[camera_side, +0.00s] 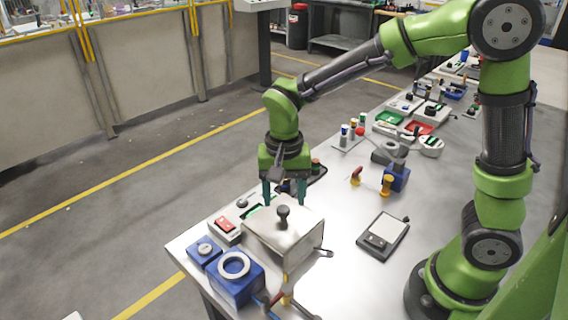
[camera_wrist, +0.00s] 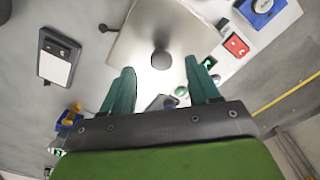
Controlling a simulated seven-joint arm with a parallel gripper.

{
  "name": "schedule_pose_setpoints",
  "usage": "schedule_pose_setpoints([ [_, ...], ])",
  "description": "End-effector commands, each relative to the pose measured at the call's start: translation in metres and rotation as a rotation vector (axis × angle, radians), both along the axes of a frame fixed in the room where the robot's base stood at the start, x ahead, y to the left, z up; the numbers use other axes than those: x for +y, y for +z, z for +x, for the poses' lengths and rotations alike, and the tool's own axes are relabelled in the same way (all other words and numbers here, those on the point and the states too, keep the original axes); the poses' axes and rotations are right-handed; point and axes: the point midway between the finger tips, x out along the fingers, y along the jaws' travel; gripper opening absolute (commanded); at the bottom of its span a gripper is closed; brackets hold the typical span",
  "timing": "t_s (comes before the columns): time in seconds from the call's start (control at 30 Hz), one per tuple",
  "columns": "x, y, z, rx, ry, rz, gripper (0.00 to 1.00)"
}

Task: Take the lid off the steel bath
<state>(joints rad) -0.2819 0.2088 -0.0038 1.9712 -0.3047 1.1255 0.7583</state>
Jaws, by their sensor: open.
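The steel bath (camera_side: 268,247) is a box near the front left corner of the table. Its flat steel lid (camera_side: 262,222) lies on top, with a dark round knob (camera_side: 283,213) standing up from it. The lid (camera_wrist: 165,22) and knob (camera_wrist: 161,60) also show in the wrist view. My gripper (camera_side: 284,203) is open and empty, pointing down behind the knob and above it in the side view. In the wrist view, my gripper's teal fingers (camera_wrist: 158,75) are spread, with the knob between and slightly ahead of their tips.
Beside the bath are a red-switch box (camera_side: 226,225), a small blue box (camera_side: 204,250) and a blue box with a white ring (camera_side: 235,275). A flat scale (camera_side: 383,235) lies to the right. Bare table (camera_side: 345,285) is free at the front right.

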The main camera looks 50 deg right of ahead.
Motion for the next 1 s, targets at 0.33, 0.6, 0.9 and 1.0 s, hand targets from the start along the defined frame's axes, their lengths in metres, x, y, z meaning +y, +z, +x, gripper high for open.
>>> schedule_pose_setpoints([
  [0.33,0.0,-0.045,0.002,0.002,0.001,-0.001,0.61],
  [0.6,0.0,-0.047,0.002,0.001,0.0,-0.001,0.57],
  [0.9,0.0,-0.047,0.002,0.001,0.001,-0.001,0.12],
  [1.0,0.0,-0.046,0.002,0.0,0.001,0.0,0.0],
])
